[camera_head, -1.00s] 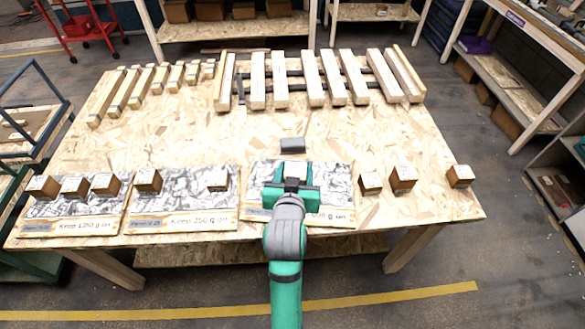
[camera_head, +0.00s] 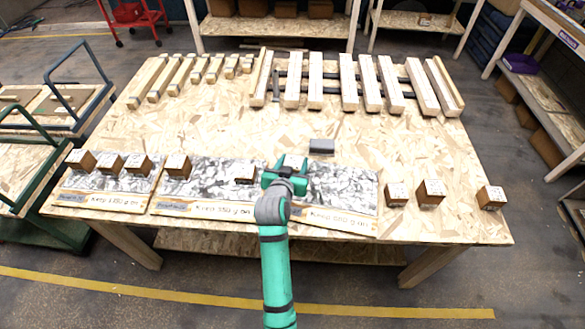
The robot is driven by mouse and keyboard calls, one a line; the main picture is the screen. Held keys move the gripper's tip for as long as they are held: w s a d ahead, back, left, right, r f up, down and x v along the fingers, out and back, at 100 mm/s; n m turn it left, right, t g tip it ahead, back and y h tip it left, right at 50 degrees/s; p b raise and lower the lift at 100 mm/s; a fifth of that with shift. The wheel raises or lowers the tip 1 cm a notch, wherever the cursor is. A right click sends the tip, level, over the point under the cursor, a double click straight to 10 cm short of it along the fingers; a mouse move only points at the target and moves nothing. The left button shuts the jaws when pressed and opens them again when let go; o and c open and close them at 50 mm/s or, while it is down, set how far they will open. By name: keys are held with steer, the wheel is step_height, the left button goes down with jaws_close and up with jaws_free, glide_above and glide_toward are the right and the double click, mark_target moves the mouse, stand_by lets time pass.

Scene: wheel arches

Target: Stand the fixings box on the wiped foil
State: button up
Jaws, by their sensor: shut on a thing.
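My gripper (camera_head: 287,168) is over the left edge of the right foil board (camera_head: 345,190), near the gap to the middle one. It is shut on a small box, mostly hidden by the jaws and wrist. Three foil-covered boards lie along the table's front: left (camera_head: 95,184), middle (camera_head: 210,183) and right. Their labels start with "Keep"; the middle seems to read 350 g. I cannot tell which foil is wiped. Several brown boxes with white tops stand upright: three on the left board, two (camera_head: 178,166) (camera_head: 245,174) on the middle board, three (camera_head: 430,193) on bare table at right.
A dark grey block (camera_head: 321,146) lies behind the right board. Wooden bars (camera_head: 316,80) and dark strips fill the table's back. Shelving (camera_head: 545,100) stands at right, trolleys (camera_head: 45,110) at left.

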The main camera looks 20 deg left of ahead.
steer(key=shift+w+a+f, duration=0.15)
steer(key=shift+f, duration=1.45)
steer(key=shift+f, duration=0.1)
steer(key=o, duration=1.3)
steer(key=shift+f, duration=0.1)
steer(key=shift+o, duration=0.2)
